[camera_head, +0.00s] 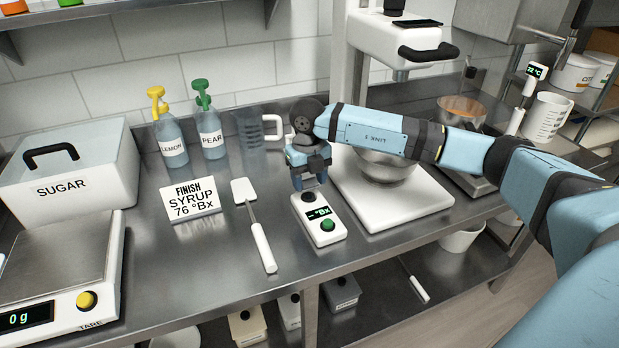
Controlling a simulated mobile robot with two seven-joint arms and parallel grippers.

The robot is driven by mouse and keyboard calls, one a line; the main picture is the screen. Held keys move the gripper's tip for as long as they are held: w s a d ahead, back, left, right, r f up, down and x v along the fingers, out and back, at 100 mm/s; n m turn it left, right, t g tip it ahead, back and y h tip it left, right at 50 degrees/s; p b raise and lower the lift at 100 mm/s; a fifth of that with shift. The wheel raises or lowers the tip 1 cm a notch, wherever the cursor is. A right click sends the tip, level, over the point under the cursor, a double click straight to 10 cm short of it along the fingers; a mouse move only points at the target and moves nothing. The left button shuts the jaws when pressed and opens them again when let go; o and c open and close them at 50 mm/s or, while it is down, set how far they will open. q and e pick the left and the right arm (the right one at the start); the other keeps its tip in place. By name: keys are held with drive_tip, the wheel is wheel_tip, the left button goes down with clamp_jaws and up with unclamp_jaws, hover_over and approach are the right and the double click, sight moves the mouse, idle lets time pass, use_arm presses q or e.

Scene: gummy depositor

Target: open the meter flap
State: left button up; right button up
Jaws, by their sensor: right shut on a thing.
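The meter (325,228) is a small white handheld unit lying on the steel counter. It has a dark display showing "- °Bx" and a green button. Its flap is at the far end, with a dark knob (307,197) right under my gripper. My right gripper (309,186) points down at that end, its fingers shut on the flap's knob. The fingers and wrist partly hide the flap, and I cannot tell whether it is lifted. My left gripper is out of view.
A mixer with a steel bowl (386,168) stands close on the right. A clear jug (250,130) and lemon and pear bottles stand behind. The counter's front edge is near.

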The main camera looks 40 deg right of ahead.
drive_tip(key=shift+w+d+r+g+p, duration=0.1)
drive_tip(key=shift+w+r+g+p, duration=0.3)
drive_tip(key=shift+w+g+p, duration=0.35)
drive_tip(key=g, duration=0.1)
drive_tip(key=w+g+p, duration=0.1)
drive_tip(key=g, duration=0.1)
drive_tip(key=shift+w+d+r+y, duration=0.1)
drive_tip(key=shift+r+y, duration=0.05)
drive_tip(key=shift+y, duration=0.25)
drive_tip(key=g+p, duration=0.1)
drive_tip(key=p, duration=0.1)
drive_tip(key=w+g+p, duration=0.1)
drive_tip(key=g+p, duration=0.1)
drive_tip(key=w+g+p, duration=0.1)
drive_tip(key=p, duration=0.2)
drive_tip(key=shift+w+d+f+g+y, duration=0.25)
drive_tip(key=shift+d+f+y, duration=0.05)
drive_tip(key=shift+f+y, duration=0.1)
drive_tip(key=o, duration=0.7)
